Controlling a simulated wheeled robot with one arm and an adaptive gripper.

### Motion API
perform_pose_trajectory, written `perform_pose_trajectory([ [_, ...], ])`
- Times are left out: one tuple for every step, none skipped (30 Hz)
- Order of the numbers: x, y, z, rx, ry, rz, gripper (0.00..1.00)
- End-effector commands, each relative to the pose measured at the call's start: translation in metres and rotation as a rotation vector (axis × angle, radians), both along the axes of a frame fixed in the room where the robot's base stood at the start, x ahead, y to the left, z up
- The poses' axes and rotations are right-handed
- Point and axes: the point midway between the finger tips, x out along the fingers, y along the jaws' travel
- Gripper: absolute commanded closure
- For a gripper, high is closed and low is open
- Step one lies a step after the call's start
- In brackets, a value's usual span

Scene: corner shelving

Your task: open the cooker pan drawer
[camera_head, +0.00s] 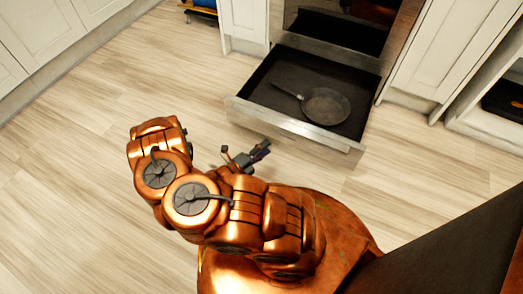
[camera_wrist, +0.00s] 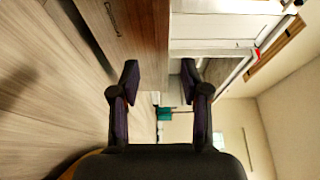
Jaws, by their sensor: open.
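The cooker pan drawer (camera_head: 290,127) stands pulled out from under the oven, with its dark inside showing. A dark frying pan (camera_head: 326,106) lies in it, its handle toward the upper left. My gripper (camera_head: 256,152) is in front of the drawer's front panel, near its middle, and looks apart from it. In the wrist view my gripper (camera_wrist: 160,78) has its two dark fingers spread with nothing held between them. A brownish panel runs behind the fingers there; I cannot tell for certain whether it is the drawer front.
The oven (camera_head: 345,28) is above the drawer. White cabinets (camera_head: 445,50) stand to its right, with an open shelf (camera_head: 485,125) beyond. More white cabinets (camera_head: 45,35) line the upper left. The wooden floor (camera_head: 70,180) is clear at the left.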

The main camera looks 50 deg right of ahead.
Motion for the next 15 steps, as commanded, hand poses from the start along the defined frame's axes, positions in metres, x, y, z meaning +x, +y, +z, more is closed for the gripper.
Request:
perform_pose_trajectory([
  [0.0009,0.0033,0.0000,0.000,-0.001,0.002,0.54],
  [0.0011,0.0049,-0.0001,0.000,-0.001,0.002,0.54],
  [0.0014,0.0068,-0.0001,0.000,-0.001,0.002,0.54],
  [0.0013,0.0079,-0.0001,0.000,0.000,0.002,0.54],
  [0.0010,0.0087,0.0000,0.000,0.000,0.001,0.54],
  [0.0009,0.0096,-0.0001,0.000,0.000,0.000,0.54],
  [0.0008,0.0101,0.0000,0.000,0.000,0.000,0.54],
  [0.0009,0.0105,-0.0001,0.000,0.000,0.000,0.54],
  [0.0009,0.0107,0.0001,0.000,0.000,-0.001,0.54],
  [0.0009,0.0109,0.0001,0.000,0.000,-0.001,0.54],
  [0.0009,0.0109,0.0000,0.000,0.000,-0.001,0.54],
  [0.0009,0.0109,0.0001,0.000,0.000,-0.001,0.54],
  [0.0008,0.0108,0.0001,0.000,0.000,-0.001,0.54],
  [0.0008,0.0108,0.0001,0.000,0.000,-0.001,0.54],
  [0.0008,0.0108,0.0001,-0.001,0.000,-0.001,0.54],
])
